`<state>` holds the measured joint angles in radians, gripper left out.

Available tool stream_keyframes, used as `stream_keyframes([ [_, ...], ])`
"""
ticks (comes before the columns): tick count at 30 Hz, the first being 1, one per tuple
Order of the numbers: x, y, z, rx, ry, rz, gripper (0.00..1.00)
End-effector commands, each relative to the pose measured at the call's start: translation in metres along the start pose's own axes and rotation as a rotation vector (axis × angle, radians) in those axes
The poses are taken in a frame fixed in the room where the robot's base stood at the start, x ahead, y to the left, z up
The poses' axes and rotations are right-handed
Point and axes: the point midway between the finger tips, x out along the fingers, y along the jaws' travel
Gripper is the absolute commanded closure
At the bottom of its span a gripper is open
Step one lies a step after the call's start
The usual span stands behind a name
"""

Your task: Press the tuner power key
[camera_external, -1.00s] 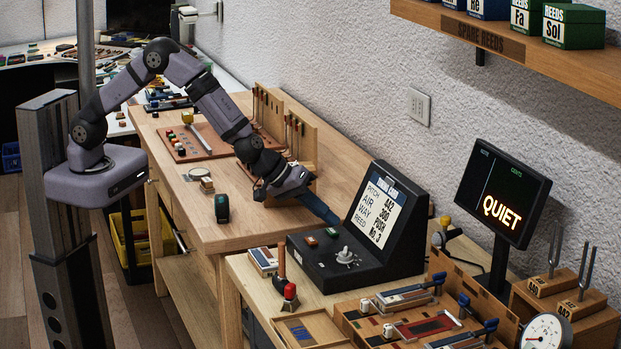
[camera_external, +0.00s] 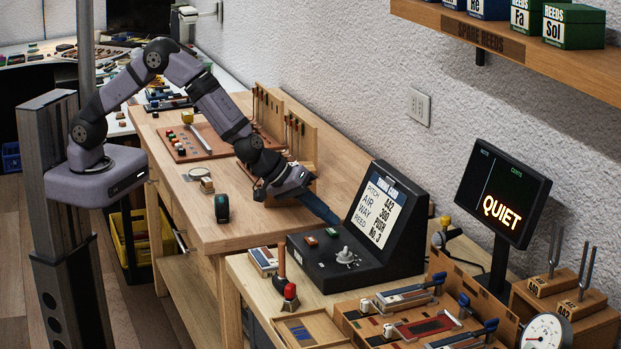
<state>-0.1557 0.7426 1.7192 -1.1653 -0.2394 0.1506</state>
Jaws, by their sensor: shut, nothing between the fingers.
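The black console (camera_external: 362,272) stands on the near bench, with a tilted card reading PITCH, AIR, WAY and REED. Its flat top carries a reddish key (camera_external: 311,241), a green key (camera_external: 332,232) and a grey knob (camera_external: 346,254). I cannot tell which key is the tuner power key. A tuner display (camera_external: 503,194) on a stand is lit and reads QUIET. My gripper (camera_external: 334,219) is shut and empty. Its dark blue fingers point down to the right, by the left edge of the console's card panel. Whether the tip touches anything cannot be told.
Reed holders (camera_external: 400,300) and a dial gauge (camera_external: 545,332) crowd the near bench right of the console. A dark green object (camera_external: 222,208) stands on the wooden bench behind. A shelf (camera_external: 500,40) overhangs at upper right.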

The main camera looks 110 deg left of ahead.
Motion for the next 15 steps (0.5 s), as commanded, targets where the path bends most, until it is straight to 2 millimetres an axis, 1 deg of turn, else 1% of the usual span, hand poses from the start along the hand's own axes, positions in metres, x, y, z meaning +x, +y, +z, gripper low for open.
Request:
stream_keyframes([
  [8, 0.0006, -0.0005, 0.0005, 0.000, 0.000, 0.000, 1.00],
  [15, 0.0055, -0.0040, 0.0043, 0.002, 0.000, 0.000, 1.00],
])
